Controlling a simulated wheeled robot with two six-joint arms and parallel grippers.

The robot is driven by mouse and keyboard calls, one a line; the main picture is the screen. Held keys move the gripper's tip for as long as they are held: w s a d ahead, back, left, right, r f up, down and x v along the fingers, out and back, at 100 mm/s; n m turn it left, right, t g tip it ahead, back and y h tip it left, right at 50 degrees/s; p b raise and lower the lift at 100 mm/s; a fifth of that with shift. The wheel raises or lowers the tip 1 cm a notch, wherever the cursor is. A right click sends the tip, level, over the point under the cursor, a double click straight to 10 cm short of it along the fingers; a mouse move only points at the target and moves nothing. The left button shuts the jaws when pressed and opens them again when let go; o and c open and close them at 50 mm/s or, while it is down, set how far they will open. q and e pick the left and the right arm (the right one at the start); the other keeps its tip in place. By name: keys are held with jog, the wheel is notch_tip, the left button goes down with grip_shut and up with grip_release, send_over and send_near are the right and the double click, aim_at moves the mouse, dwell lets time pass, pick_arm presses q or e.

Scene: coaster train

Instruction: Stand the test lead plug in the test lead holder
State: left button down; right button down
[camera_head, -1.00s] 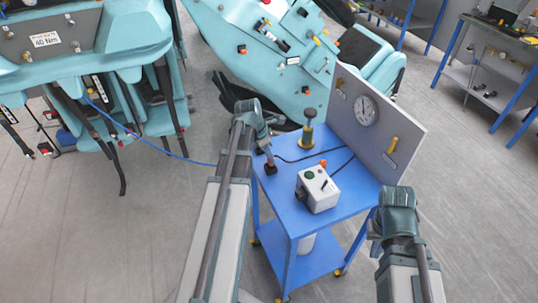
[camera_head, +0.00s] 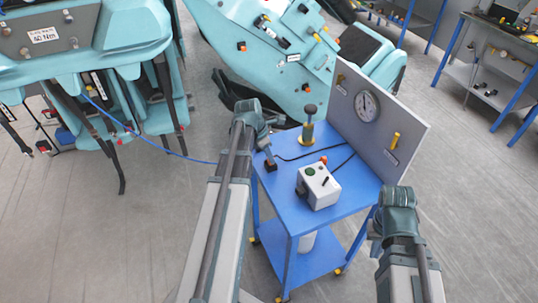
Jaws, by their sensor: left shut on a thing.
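My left gripper (camera_head: 263,143) reaches over the far left part of the blue cart top and points down. It is shut on a thin thing that I take to be the test lead plug, mostly hidden by the jaws. A small dark block (camera_head: 270,166), which looks like the test lead holder, stands on the cart top directly below the jaws. I cannot tell whether the plug touches it or is in it. A black lead (camera_head: 293,158) runs right from near the block. My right gripper (camera_head: 375,238) hangs beside the cart's right front; its jaws are too small to read.
The blue cart (camera_head: 280,205) carries a grey box (camera_head: 318,187) with a green button, a yellow and black post (camera_head: 308,125), and an upright grey panel (camera_head: 395,135) with a gauge. A blue cable (camera_head: 170,153) runs from the teal seats at left towards the cart.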

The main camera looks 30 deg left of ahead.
pick_arm(q)
jog(key=shift+f+b, duration=0.4)
jog(key=shift+f, duration=0.1)
jog(key=shift+r, duration=0.1)
jog(key=c, duration=0.5)
grip_release()
jog(key=shift+c, duration=0.2)
jog(key=shift+r, duration=0.1)
jog(key=p+v, duration=1.3)
jog(key=shift+r, duration=0.3)
jog(key=shift+s, duration=0.1)
